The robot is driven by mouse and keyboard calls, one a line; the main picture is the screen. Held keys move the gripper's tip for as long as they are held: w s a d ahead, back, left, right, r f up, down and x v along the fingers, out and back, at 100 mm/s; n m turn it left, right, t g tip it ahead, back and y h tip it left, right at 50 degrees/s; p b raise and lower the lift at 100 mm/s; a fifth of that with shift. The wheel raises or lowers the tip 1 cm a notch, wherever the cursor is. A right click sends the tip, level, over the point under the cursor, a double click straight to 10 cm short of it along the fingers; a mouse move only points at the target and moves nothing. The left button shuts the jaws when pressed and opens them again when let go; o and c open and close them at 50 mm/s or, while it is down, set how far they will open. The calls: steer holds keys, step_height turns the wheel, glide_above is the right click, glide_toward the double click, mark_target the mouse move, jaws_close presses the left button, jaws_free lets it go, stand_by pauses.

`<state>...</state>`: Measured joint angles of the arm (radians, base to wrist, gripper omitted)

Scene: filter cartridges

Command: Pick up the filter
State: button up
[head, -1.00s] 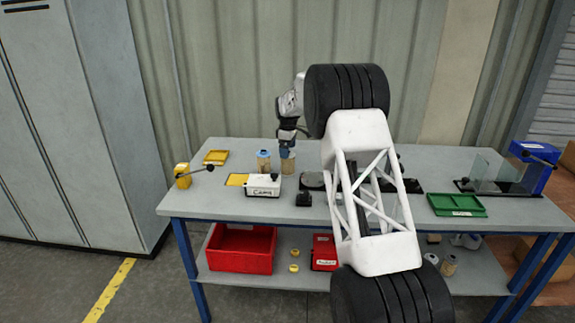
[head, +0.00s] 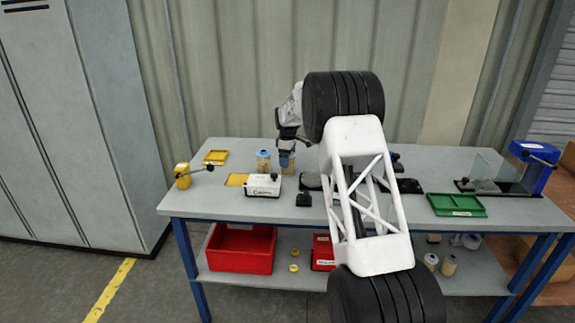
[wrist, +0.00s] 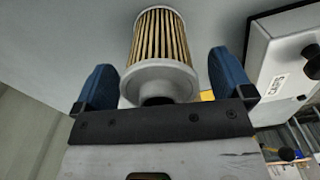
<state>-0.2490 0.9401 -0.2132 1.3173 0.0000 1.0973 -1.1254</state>
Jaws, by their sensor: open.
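The filter (wrist: 160,45) has a yellow-tan pleated body and a grey flanged end cap, and fills the space between my fingers in the wrist view. My gripper (wrist: 163,72) is open, with one blue finger on each side of it; I see no clear contact. In the head view my gripper (head: 287,158) points down over the tan filter (head: 290,167) at the back of the bench and partly hides it.
A white labelled box (head: 262,186) stands close in front of the filters and also shows at right in the wrist view (wrist: 282,60). A green tray (head: 457,205) is at right.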

steer(key=c, duration=1)
steer(key=shift+c, duration=0.2)
steer(key=shift+r, duration=5)
steer(key=s+d+f, duration=0.2)
steer(key=s+d, duration=0.4)
steer(key=d, duration=0.5)
steer(key=shift+s+d+f, duration=0.15)
steer(key=shift+s+f, duration=0.05)
steer(key=shift+s, duration=0.2)
